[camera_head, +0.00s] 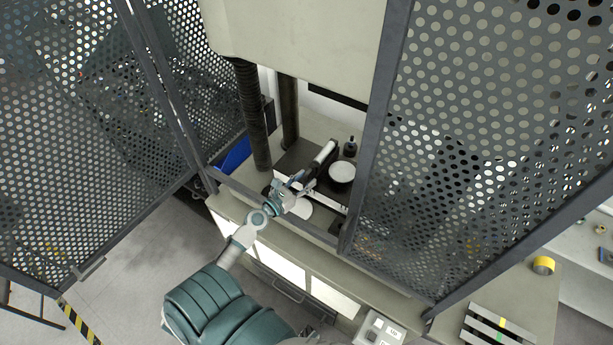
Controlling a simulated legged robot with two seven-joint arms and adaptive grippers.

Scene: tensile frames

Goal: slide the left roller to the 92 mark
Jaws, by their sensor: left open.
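My left gripper (297,181) reaches through the open front of the tensile frame. It is open, with its fingers close to the lower end of a pale cylinder (324,152) that looks like a roller. I cannot tell whether they touch. The cylinder lies tilted on a dark fixture between the columns. A round white disc (342,172) sits just right of it. The scale and the 92 mark are too small to make out, and part of the fixture is hidden behind my gripper. My right gripper is not in view.
Perforated guard doors stand on the left (80,130) and right (480,130). A dark ribbed column (252,110) rises behind my gripper. A small black knob-like object (350,147) stands behind the disc. Yellow tape (543,265) lies on the right bench.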

